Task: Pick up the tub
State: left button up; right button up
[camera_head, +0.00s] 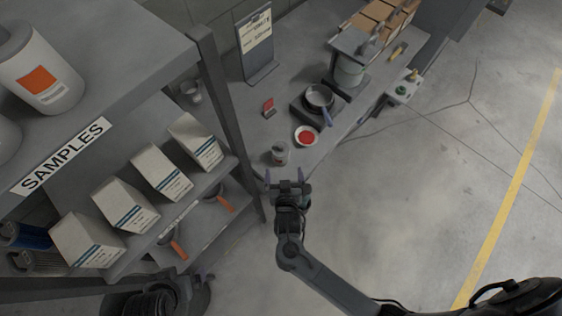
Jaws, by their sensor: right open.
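A small greyish tub (279,155) with a pale label stands near the counter's front edge, close to the shelf post. My right gripper (285,177) is open and empty, with its two fingers spread just in front of the tub in the picture. The tub shows just beyond the fingertips and is not between them. Whether they touch cannot be told.
A shelf unit (207,70) with several white boxes and large white containers stands at the left. A dish of red contents (306,136), a pan (320,97) and a clipboard stand (256,48) are on the counter. The floor at right is clear.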

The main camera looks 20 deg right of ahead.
aim_at(281, 152)
jog(key=shift+t, duration=0.3)
jog(key=x, duration=0.4)
jog(key=b+x, duration=0.1)
jog(key=x, duration=0.1)
jog(key=shift+w+a+r, duration=0.15)
jog(key=shift+r, duration=0.1)
jog(key=shift+w+f, duration=0.3)
jog(key=shift+w, duration=0.2)
jog(key=x, duration=0.5)
jog(key=shift+s+f+b, duration=0.15)
jog(key=shift+b, duration=0.25)
pick_arm(q)
notch_tip(281, 152, down, 2)
jog(key=shift+d+f, duration=0.1)
jog(key=shift+d, duration=0.05)
pick_arm(e)
jog(key=shift+c, duration=0.5)
jog(key=c, duration=0.7)
